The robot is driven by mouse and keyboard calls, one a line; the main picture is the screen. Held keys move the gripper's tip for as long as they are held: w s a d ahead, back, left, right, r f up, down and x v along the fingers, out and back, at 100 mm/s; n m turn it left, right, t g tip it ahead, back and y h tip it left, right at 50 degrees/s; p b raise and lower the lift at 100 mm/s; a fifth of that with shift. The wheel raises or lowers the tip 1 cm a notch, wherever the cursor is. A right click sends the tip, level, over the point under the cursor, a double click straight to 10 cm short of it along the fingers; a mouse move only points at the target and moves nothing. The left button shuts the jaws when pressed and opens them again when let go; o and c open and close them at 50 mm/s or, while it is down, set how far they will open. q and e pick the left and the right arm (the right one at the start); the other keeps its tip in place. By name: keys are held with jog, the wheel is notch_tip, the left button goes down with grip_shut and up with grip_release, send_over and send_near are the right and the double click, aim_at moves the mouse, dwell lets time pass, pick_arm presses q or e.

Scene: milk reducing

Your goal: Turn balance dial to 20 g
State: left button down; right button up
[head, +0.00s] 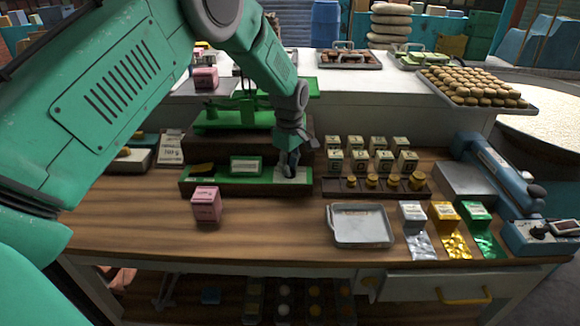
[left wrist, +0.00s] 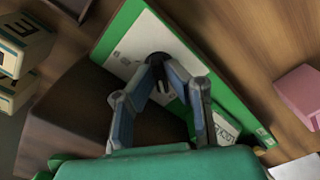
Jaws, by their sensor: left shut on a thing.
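The green balance (head: 232,118) stands at the back of the wooden counter, with a long green base panel (head: 222,188) facing me. My left gripper (head: 289,168) reaches down to the white plate (head: 300,177) at the right end of that panel. In the left wrist view, the fingers of my left gripper (left wrist: 160,88) close around the small black dial (left wrist: 157,58) on the white plate. The fingers hide part of the dial, and I cannot read its setting. My right gripper is in neither view.
A pink box (head: 206,205) stands in front of the panel. Several small weights (head: 372,181) sit in a dark rack to the right, with cream boxes (head: 358,161) behind. A metal tray (head: 361,228) lies in front. The counter between pink box and tray is clear.

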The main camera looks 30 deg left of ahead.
pick_arm(q)
jog(key=m+p, duration=0.1)
jog(key=m, duration=0.4)
jog(key=shift+w+r+p, duration=0.1)
jog(key=shift+r+p, duration=0.05)
jog(key=shift+p, duration=0.25)
jog(key=m+p, duration=0.1)
jog(key=m, duration=1)
jog(key=shift+m, duration=0.4)
jog(key=m, duration=0.6)
jog(key=shift+w+p, duration=0.1)
jog(key=shift+p, duration=0.25)
jog(key=c, duration=1.7)
grip_release()
jog(key=shift+c, duration=0.2)
jog(key=shift+o, duration=0.7)
